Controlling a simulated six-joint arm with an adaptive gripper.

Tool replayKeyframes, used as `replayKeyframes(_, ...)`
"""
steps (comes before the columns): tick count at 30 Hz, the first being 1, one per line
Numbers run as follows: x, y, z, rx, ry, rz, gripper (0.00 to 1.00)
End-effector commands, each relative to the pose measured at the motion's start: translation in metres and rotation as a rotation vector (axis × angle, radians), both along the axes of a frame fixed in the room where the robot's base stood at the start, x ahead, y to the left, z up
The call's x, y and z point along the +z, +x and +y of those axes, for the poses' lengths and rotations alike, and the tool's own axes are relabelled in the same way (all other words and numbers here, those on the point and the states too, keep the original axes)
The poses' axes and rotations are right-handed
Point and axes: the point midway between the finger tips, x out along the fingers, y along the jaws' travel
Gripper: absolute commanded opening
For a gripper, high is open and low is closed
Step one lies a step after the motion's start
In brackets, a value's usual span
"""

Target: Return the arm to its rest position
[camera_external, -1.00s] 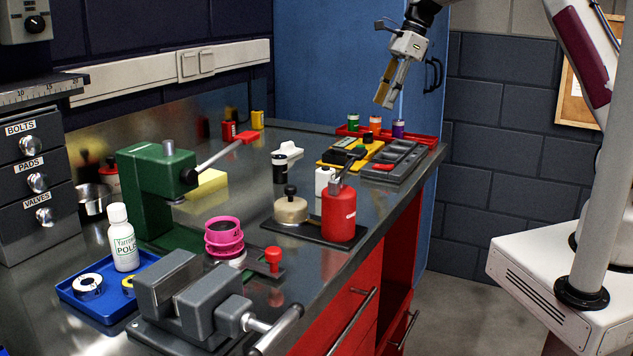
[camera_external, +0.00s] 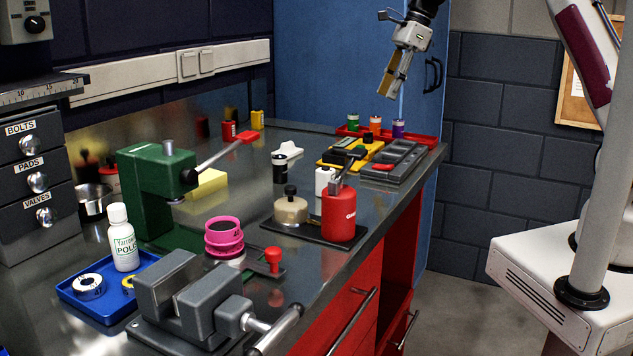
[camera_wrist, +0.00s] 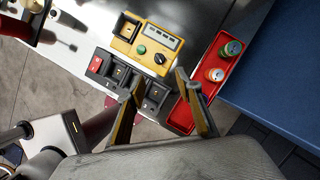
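My gripper (camera_external: 393,84) hangs in the air above the far end of the bench, in front of the blue cabinet. In the wrist view my gripper (camera_wrist: 160,86) has its two fingers well apart with nothing held between them. Below it lie the red tray (camera_wrist: 176,118), a yellow box with a dial (camera_wrist: 130,40) and a dark tray with compartments (camera_wrist: 104,80). No contact with them shows.
The bench (camera_external: 215,285) also holds a green press (camera_external: 150,190), a grey vise (camera_external: 185,300), a red canister (camera_external: 339,212) and a blue tray (camera_external: 100,304). The blue cabinet (camera_external: 320,60) stands close behind my gripper. Air around the gripper looks clear.

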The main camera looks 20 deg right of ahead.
Motion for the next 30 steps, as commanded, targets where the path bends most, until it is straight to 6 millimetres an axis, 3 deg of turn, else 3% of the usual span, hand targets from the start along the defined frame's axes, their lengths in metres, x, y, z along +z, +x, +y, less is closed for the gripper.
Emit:
replayKeyframes(7, 0.009, 0.034, 0.019, -0.205, 0.096, -0.046, 0.35)
replayKeyframes(12, 0.018, 0.062, 0.043, -0.439, 0.261, -0.04, 0.35)
replayKeyframes(18, 0.038, 0.091, 0.057, -0.723, 0.46, -0.008, 0.35)
replayKeyframes(23, 0.061, 0.109, 0.054, -0.948, 0.615, 0.026, 0.35)
replayKeyframes(30, 0.094, 0.13, 0.026, -1.292, 0.838, 0.089, 0.35)
